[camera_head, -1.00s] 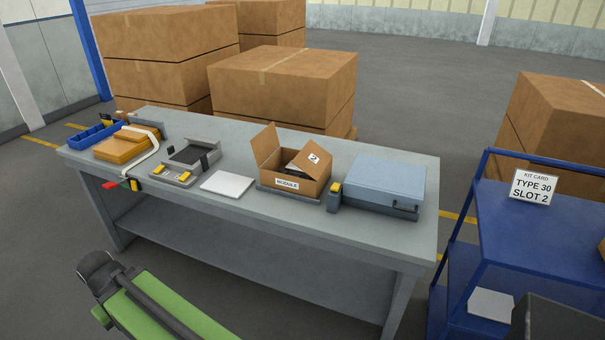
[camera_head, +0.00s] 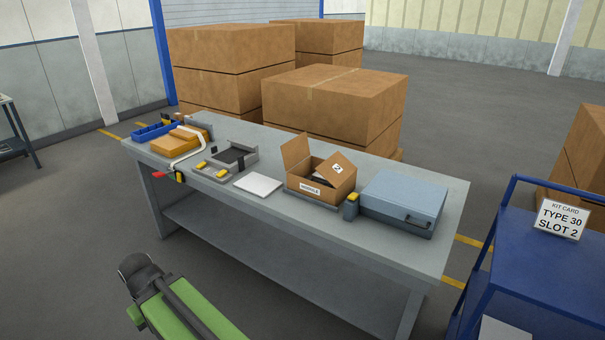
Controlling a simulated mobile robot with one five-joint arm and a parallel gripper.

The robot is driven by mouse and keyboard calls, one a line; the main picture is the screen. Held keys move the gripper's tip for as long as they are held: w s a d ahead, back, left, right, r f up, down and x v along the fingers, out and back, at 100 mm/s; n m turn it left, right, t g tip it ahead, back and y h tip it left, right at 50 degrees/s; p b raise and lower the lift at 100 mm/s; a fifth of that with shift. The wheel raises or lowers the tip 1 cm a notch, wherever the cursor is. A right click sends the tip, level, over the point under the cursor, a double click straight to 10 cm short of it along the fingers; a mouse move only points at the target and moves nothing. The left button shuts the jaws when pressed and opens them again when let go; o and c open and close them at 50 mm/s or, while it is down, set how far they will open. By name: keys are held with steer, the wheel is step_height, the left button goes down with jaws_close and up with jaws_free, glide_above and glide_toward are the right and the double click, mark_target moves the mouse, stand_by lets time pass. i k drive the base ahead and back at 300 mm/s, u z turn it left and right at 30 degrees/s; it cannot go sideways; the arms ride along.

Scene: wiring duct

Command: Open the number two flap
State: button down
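A small open cardboard box (camera_head: 322,193) labelled "MODULE" stands on the grey workbench (camera_head: 300,222), right of its middle. One flap (camera_head: 295,151) stands up at its left side. The number two flap (camera_head: 337,169) carries a white label that seems to read "2". It slants over the right part of the box opening. Something dark shows inside, mostly hidden. My green arm link (camera_head: 195,312) with a dark joint shows at the lower left, well apart from the box. My gripper's fingers do not show.
A dark block with a yellow top (camera_head: 351,206) and a blue-grey case (camera_head: 404,198) stand right of the box. A white plate (camera_head: 258,185) and a grey fixture (camera_head: 237,157) lie left. A blue cart (camera_head: 525,265) with a kit card (camera_head: 562,217) stands at right.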

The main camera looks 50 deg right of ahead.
mark_target(337, 169)
steer(key=i, duration=1)
steer(key=u, duration=0.1)
